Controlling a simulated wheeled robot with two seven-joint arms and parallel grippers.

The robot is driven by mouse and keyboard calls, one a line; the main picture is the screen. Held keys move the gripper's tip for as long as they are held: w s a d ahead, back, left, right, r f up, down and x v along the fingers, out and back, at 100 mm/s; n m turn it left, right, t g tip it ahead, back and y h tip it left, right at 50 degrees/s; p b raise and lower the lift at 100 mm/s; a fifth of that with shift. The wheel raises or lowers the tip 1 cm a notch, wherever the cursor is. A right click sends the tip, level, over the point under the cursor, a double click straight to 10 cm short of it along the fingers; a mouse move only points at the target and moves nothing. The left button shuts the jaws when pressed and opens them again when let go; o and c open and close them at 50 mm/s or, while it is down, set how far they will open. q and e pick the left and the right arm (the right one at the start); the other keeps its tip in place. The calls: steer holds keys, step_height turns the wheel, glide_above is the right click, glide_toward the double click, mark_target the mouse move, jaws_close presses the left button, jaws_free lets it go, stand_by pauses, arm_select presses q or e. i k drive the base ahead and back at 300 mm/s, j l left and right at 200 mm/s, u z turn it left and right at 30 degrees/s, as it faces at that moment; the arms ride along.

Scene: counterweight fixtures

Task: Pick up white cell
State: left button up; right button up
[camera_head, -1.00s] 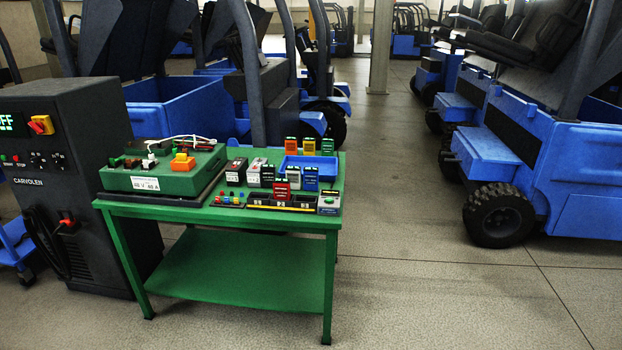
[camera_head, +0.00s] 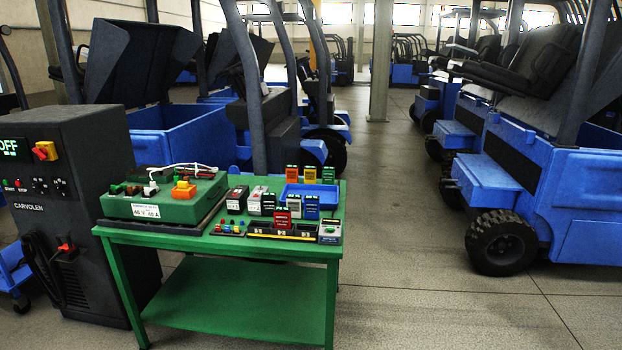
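A small white cell (camera_head: 294,206) with a dark top stands upright on the green table (camera_head: 215,241). It is at the front edge of a shallow blue tray (camera_head: 322,190), between a red cell (camera_head: 282,220) and a blue cell (camera_head: 311,208). A black cell (camera_head: 268,204) is to its left. Orange (camera_head: 292,174), yellow (camera_head: 310,175) and green (camera_head: 328,176) cells stand behind the tray. A larger pale block (camera_head: 255,201) and a dark block with a white label (camera_head: 236,202) stand farther left. Neither of my grippers is in view.
A black slotted holder (camera_head: 283,232) lies along the table's front. A green charger box (camera_head: 165,198) fills the table's left side. A dark cabinet (camera_head: 75,190) stands left of the table. Blue trucks (camera_head: 560,195) are at right; open floor (camera_head: 425,300) lies between.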

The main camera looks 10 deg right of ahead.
mark_target(294, 201)
steer(key=i+l+u, duration=0.1)
steer(key=u, duration=0.6)
steer(key=i+l+u, duration=0.25)
steer(key=l+u, duration=0.2)
steer(key=l, duration=0.15)
steer(key=i+l+u, duration=0.25)
steer(key=l+u, duration=0.2)
steer(key=l, duration=0.2)
steer(key=i+l, duration=0.1)
steer(key=l, duration=0.6)
steer(key=i+l+u, duration=0.1)
steer(key=l, duration=0.6)
steer(key=i+l, duration=0.15)
steer(key=l, duration=0.55)
steer(key=j+u, duration=0.05)
